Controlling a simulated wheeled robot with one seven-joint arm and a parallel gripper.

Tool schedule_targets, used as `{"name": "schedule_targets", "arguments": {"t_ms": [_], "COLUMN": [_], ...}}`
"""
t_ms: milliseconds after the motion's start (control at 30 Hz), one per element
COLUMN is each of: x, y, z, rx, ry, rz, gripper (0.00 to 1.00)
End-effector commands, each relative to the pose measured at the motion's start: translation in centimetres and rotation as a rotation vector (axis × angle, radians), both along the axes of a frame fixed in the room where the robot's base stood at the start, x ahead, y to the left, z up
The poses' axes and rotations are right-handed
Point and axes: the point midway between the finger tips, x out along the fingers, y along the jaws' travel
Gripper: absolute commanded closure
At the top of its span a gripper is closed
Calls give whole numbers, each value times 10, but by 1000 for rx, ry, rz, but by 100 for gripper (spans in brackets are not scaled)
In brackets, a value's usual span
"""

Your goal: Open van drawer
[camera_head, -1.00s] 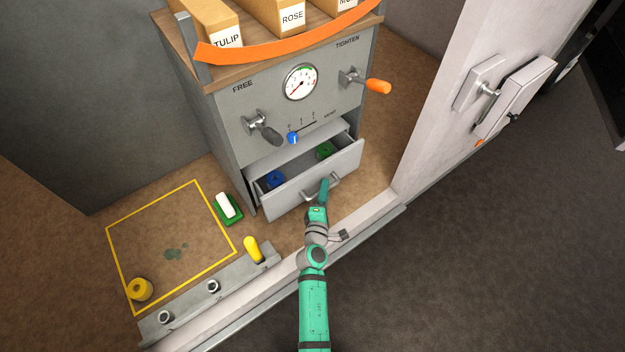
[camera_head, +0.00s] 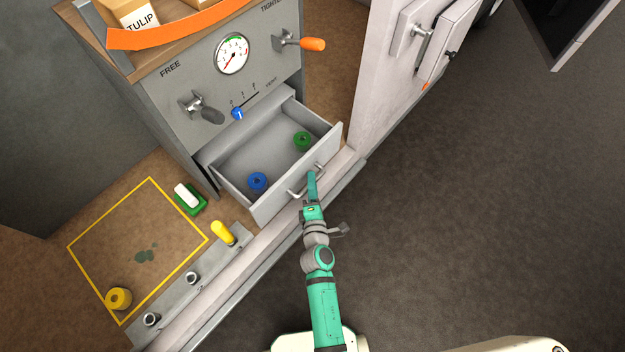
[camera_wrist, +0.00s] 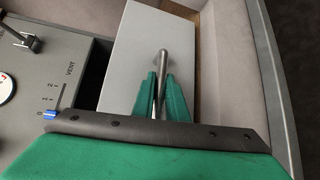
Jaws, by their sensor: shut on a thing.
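The van drawer (camera_head: 262,196) is a grey drawer at the bottom of the grey cabinet (camera_head: 200,85), pulled well out. A blue roll (camera_head: 257,181) and a green roll (camera_head: 302,140) lie inside it. My gripper (camera_head: 311,176) is at the drawer front. In the wrist view, my gripper's two teal fingers (camera_wrist: 162,98) are shut on the drawer's metal bar handle (camera_wrist: 162,62). The handle also shows in the head view (camera_head: 299,190). The drawer's inside is hidden in the wrist view.
The cabinet face has a gauge (camera_head: 232,54), a blue vent knob (camera_head: 237,113), a grey lever (camera_head: 207,112) and an orange lever (camera_head: 312,44). Left lie a white-and-green block (camera_head: 188,197), yellow roll (camera_head: 118,299) and yellow-handled peg (camera_head: 222,233). The van's door post (camera_head: 372,80) stands close right of the drawer.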

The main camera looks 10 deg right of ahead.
Motion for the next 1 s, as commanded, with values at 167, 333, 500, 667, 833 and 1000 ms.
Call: {"name": "schedule_targets", "arguments": {"t_ms": [167,333,500,667,833,1000], "x": [0,0,0,-6,-29,-61], "y": [0,0,0,0,1,4], "z": [0,0,0,0,3,8], "rx": [0,0,0,0,1,2], "ry": [0,0,0,1,2,2], "rz": [0,-1,-1,-1,-4,-4], "gripper": [100,69,69,69,69,69]}}
